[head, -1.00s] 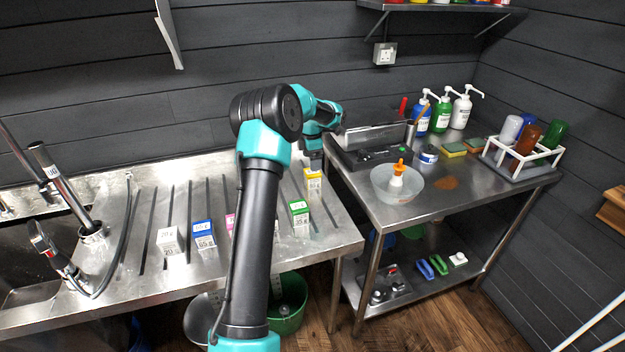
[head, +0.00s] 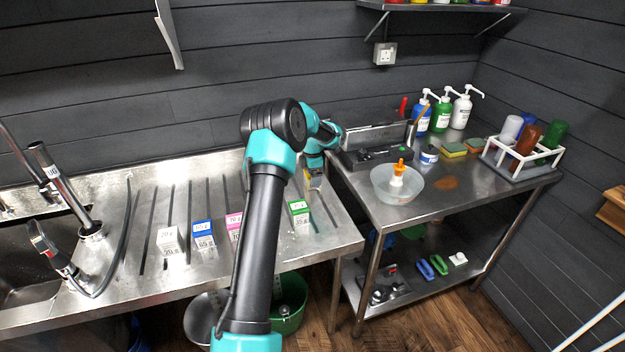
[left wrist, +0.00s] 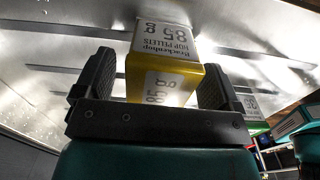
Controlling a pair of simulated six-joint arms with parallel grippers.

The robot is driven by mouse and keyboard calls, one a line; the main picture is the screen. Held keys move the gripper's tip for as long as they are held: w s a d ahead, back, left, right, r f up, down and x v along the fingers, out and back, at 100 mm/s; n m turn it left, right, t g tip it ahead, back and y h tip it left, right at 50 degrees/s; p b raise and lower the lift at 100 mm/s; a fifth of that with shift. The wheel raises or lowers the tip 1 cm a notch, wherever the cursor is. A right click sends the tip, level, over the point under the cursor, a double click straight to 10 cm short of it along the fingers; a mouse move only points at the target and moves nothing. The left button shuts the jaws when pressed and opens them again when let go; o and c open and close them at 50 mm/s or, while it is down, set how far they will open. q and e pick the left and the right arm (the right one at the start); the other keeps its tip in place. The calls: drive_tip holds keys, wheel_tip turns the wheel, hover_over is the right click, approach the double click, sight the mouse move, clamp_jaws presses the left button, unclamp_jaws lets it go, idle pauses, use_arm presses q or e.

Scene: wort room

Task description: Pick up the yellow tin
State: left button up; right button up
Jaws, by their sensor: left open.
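The yellow tin (head: 314,183) stands on the steel drainboard (head: 140,190) near its right end, partly hidden by my left gripper (head: 313,170) in the head view. In the left wrist view the yellow tin (left wrist: 165,72), with a white "85 g" label, lies between the two black fingers of my left gripper (left wrist: 157,70). The jaws are open, one finger on each side. A gap shows at the left finger; the right finger looks closer to the tin. My right gripper is in neither view.
A green-topped box (head: 299,212) stands in front of the yellow tin. Pink (head: 234,224), blue (head: 203,233) and white (head: 170,240) boxes stand further left. The steel table (head: 450,205) at right holds a bowl (head: 397,186) and a black tray (head: 375,155).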

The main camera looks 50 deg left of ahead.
use_arm(q)
wheel_tip(320, 180, down, 2)
idle(0.5)
drive_tip(key=c, duration=1.1)
